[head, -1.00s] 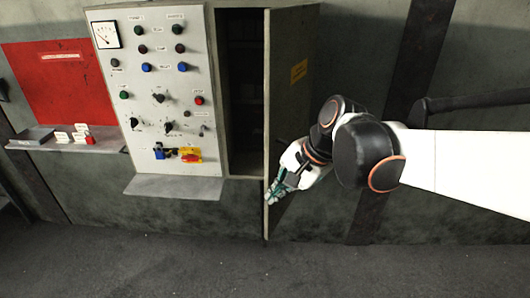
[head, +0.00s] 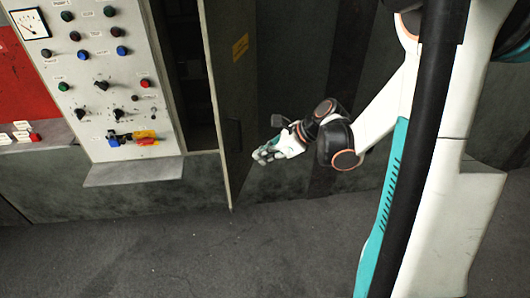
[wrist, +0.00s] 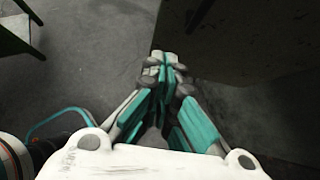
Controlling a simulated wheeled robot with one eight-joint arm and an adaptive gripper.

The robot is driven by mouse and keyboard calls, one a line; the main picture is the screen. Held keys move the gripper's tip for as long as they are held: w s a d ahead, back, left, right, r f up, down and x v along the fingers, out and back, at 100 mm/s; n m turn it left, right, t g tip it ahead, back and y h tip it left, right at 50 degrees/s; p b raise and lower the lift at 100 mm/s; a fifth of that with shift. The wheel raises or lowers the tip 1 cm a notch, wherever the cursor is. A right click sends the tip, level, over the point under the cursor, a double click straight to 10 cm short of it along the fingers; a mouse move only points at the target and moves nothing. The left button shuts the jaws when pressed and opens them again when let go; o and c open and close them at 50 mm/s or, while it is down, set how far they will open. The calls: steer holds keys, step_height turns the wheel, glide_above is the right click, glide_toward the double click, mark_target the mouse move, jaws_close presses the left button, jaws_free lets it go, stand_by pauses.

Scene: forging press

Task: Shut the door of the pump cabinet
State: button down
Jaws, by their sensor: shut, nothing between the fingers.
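The pump cabinet door (head: 222,95) stands open in the head view, its free edge toward me. Its outer face with a yellow label (head: 240,46) is turned to the right. The dark cabinet opening (head: 188,75) shows to its left. My gripper (head: 256,157) is shut and empty, on the outer-face side of the door, low and a little right of its free edge. In the wrist view my gripper (wrist: 166,55) has its fingers together. A dark panel (wrist: 245,45), probably the door, lies beside and beyond the fingertips; I cannot tell whether they touch.
Left of the opening is a control panel (head: 95,80) with knobs and buttons, and a grey shelf (head: 133,170) juts out below it. A red board (head: 14,85) is at far left. The floor (head: 200,250) in front is clear.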

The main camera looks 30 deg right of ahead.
steer(key=w+a+f, duration=0.1)
steer(key=a, duration=0.1)
steer(key=w+a+f, duration=0.1)
steer(key=w+a, duration=0.1)
steer(key=w+a+f, duration=0.2)
steer(key=shift+w+f+b, duration=0.1)
steer(key=shift+w+b, duration=0.15)
steer(key=shift+b, duration=0.1)
